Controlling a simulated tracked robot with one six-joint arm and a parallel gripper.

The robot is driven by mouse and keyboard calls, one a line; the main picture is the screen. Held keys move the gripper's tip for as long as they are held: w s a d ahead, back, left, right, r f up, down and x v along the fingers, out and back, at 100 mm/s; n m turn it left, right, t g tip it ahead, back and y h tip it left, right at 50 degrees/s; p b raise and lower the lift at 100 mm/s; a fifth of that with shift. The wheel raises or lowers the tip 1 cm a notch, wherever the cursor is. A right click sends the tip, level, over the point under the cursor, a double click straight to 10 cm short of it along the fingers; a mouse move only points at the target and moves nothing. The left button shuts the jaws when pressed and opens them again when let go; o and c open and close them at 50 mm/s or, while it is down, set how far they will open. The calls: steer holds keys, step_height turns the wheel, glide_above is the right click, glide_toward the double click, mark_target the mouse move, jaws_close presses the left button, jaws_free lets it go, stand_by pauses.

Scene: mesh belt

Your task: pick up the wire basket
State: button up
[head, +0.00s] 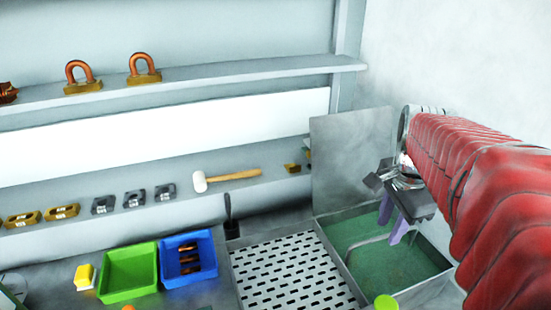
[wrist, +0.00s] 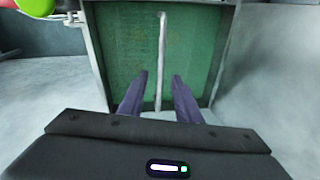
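What looks like the wire basket is the green mesh (head: 375,258) inside the grey metal basin at right; the wrist view shows it (wrist: 195,50) too. A thin pale bar (wrist: 161,45), apparently its handle, runs across it, and part of it shows in the head view (head: 368,240). My gripper (head: 394,224) points down over the basin with its purple fingers apart. In the wrist view, the fingers of my gripper (wrist: 160,76) lie on either side of the bar with gaps showing. I cannot tell whether the fingertips reach down to the bar's height.
The basin wall (head: 343,268) borders a perforated metal plate (head: 285,270). A tall grey panel (head: 350,155) stands behind the basin. A bright green round object (head: 385,302) is at the front. Green (head: 110,290) and blue (head: 171,245) bins sit left. A mallet (head: 232,176) lies on the shelf.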

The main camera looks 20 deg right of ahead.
mark_target(386, 235)
steer(key=shift+w+d+f, duration=0.1)
steer(key=shift+w+f, duration=0.05)
steer(key=shift+f, duration=0.75)
steer(key=shift+w+d+f, duration=0.1)
steer(key=shift+f, duration=0.75)
steer(key=shift+w+d+f, duration=0.15)
steer(key=shift+f, duration=1.15)
steer(key=shift+w+d+f, duration=0.1)
steer(key=shift+w+f, duration=0.05)
steer(key=shift+f, duration=1.1)
steer(key=shift+c, duration=0.7)
jaws_close()
